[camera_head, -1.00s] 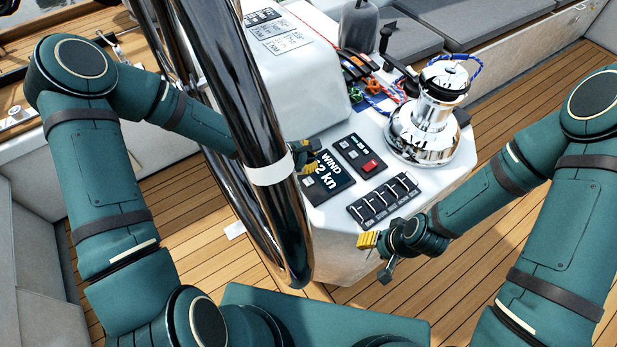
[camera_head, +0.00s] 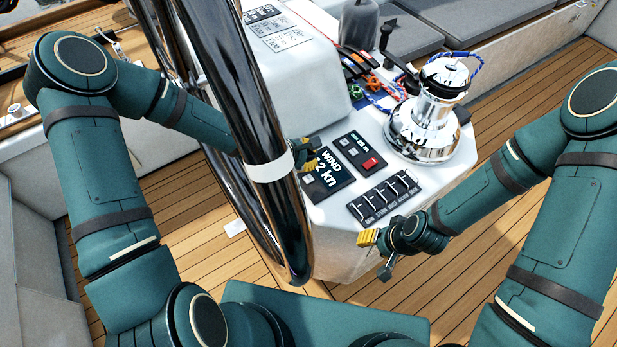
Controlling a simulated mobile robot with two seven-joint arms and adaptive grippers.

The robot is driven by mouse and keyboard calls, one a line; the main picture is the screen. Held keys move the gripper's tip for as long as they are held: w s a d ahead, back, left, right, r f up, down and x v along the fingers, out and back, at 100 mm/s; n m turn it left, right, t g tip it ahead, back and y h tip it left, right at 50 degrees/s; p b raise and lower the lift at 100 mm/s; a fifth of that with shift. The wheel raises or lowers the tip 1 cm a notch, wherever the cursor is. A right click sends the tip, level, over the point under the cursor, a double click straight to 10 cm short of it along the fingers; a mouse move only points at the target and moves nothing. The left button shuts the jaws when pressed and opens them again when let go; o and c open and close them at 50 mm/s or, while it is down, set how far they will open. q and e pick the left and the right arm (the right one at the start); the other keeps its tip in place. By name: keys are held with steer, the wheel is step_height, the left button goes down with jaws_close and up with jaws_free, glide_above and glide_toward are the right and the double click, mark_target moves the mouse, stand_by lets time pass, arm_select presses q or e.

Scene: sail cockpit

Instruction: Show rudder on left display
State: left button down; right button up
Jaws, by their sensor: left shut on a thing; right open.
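A dark display (camera_head: 325,178) reading "WIND" and "2 kn" is set in the white console; its left part is partly covered. My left gripper (camera_head: 311,160) reaches past the steering wheel, its yellow fingertips at the display's upper-left edge. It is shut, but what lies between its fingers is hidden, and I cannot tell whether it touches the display. My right gripper (camera_head: 368,237) is open and empty in front of the console's near edge, below the switch row. No rudder reading is legible.
The large dark steering wheel (camera_head: 262,130) with a white band crosses in front of the console. A panel with a red switch (camera_head: 371,162) and a row of rocker switches (camera_head: 384,199) lie right of the display. A chrome winch (camera_head: 430,125) stands behind them.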

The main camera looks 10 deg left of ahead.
mark_target(310, 175)
stand_by(0.8)
arm_select(q)
step_height(310, 175, up, 4)
steer(key=shift+f, duration=0.1)
arm_select(e)
steer(key=shift+s+a, duration=0.2)
steer(key=shift+s, duration=0.35)
steer(key=shift+s+a, duration=0.2)
steer(key=shift+s, duration=0.3)
arm_select(q)
steer(key=shift+f, duration=0.1)
arm_select(e)
steer(key=shift+f, duration=0.1)
arm_select(q)
step_height(310, 175, down, 8)
steer(key=b, duration=0.5)
steer(key=shift+w, duration=0.15)
steer(key=shift+s+f+b, duration=0.25)
steer(key=shift+b, duration=0.05)
arm_select(e)
steer(key=f, duration=0.1)
steer(key=w+f, duration=0.1)
steer(key=f, duration=0.1)
steer(key=w+f, duration=0.1)
steer(key=f, duration=0.1)
steer(key=shift+d+f, duration=0.2)
steer(key=shift+d, duration=0.15)
arm_select(q)
steer(key=shift+w, duration=0.1)
